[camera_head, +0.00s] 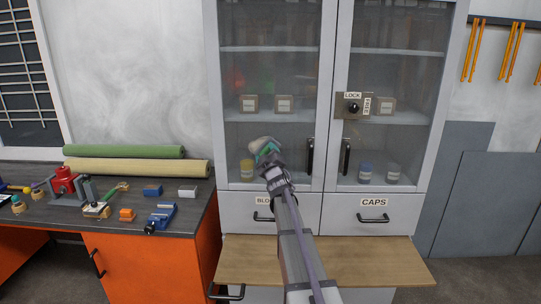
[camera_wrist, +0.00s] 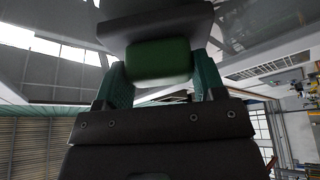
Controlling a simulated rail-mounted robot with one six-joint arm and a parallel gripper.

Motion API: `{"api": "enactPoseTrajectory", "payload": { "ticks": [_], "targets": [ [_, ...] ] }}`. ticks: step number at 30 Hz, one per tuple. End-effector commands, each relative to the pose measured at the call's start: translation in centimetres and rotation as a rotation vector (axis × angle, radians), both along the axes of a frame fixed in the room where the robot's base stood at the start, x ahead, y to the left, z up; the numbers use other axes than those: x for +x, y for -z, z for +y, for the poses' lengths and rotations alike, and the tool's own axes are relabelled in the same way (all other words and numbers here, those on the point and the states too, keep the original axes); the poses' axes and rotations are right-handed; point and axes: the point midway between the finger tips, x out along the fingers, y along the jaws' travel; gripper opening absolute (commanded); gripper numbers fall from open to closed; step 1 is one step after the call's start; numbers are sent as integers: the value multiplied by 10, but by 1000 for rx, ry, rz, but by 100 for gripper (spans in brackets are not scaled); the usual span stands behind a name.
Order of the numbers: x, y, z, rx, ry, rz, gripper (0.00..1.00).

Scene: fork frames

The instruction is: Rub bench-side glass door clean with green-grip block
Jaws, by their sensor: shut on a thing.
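The bench-side glass door (camera_head: 275,75) is the left door of the white cabinet, and it stands closed. My gripper (camera_head: 268,158) is in front of its lower part. In the wrist view my gripper (camera_wrist: 160,85) is shut on the green grip of the block (camera_wrist: 160,62), one finger on each side. The block's dark grey pad (camera_wrist: 155,22) is beyond the grip, toward the glass. I cannot tell whether the pad touches the glass. In the head view the block (camera_head: 263,146) shows as a pale and green shape, partly hidden by my gripper.
The right glass door (camera_head: 390,80) carries a lock plate (camera_head: 354,106). Dark handles (camera_head: 310,156) stand out near the middle. Below are drawers (camera_head: 373,213) and a wooden pull-out board (camera_head: 380,262). The bench (camera_head: 185,225) at left holds tools, small blocks and two rolls (camera_head: 135,167).

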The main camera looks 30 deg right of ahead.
Motion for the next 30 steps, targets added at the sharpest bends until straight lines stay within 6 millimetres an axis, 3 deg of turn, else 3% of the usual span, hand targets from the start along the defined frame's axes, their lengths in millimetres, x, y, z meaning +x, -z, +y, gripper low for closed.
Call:
{"api": "enactPoseTrajectory", "payload": {
  "ticks": [10, 18, 30],
  "targets": [
    [18, 0, 29, 1, -2, 0, 33],
    [22, 0, 35, 1, 0, 0, 33],
    [43, 0, 62, 0, -1, -1, 33]
  ]
}}
